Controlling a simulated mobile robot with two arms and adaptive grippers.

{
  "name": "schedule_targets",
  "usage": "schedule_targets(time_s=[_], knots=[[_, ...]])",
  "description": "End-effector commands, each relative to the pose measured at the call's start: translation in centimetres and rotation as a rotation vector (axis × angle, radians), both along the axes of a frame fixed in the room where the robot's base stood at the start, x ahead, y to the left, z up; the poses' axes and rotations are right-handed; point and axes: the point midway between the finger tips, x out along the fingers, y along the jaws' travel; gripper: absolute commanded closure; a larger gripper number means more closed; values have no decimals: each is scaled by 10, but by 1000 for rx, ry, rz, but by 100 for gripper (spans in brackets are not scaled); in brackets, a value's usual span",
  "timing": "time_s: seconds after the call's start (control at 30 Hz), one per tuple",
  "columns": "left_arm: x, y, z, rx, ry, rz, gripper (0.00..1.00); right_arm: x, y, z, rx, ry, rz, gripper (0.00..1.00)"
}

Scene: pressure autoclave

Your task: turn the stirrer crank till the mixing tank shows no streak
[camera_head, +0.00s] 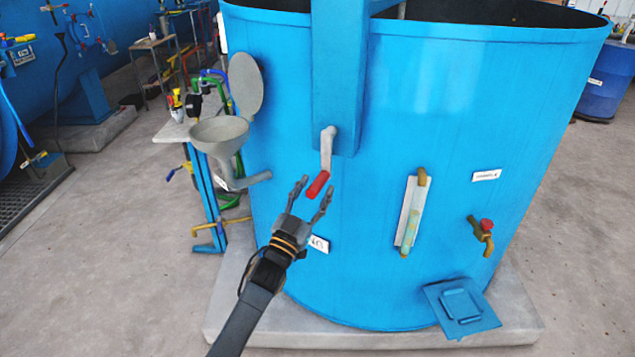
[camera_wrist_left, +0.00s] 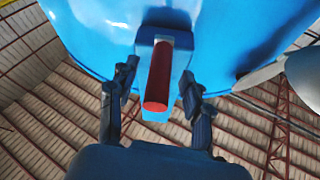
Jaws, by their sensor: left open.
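The blue mixing tank (camera_head: 440,120) fills the middle of the head view. Its stirrer crank (camera_head: 326,150) is a grey arm hanging down from a blue housing (camera_head: 338,80), with a red handle (camera_head: 318,185) at its lower end. My left gripper (camera_head: 314,190) is open, its two fingers on either side of the red handle. In the left wrist view the red handle (camera_wrist_left: 159,78) points toward the camera between the spread fingers, with gaps on both sides. A sight glass (camera_head: 411,215) with a pale greenish lower part is on the tank wall; streaks cannot be made out. My right gripper is not in view.
A grey funnel (camera_head: 220,135) with a raised round lid (camera_head: 246,85) sticks out left of the crank. A brass tap with a red knob (camera_head: 486,225) is at the right. A small table (camera_head: 172,130) with tools stands at the left. The floor in front is clear.

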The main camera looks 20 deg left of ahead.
Motion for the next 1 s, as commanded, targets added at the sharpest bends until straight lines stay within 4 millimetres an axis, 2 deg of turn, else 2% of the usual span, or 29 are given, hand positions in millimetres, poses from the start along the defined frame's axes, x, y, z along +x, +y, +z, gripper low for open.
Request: schedule_targets(time_s=[0.2,0.47,0.5,0.53,0.73,1.0], knots=[[16,-3,6,1,1,-1,50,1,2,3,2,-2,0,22],[17,-4,7,0,1,0,50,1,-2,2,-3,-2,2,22],[17,-4,6,0,1,0,52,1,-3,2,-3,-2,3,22],[17,-4,6,0,1,0,59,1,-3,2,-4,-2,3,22],[17,-3,6,0,1,0,99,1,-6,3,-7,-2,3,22],[17,-3,6,5,1,0,100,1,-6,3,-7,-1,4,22]])
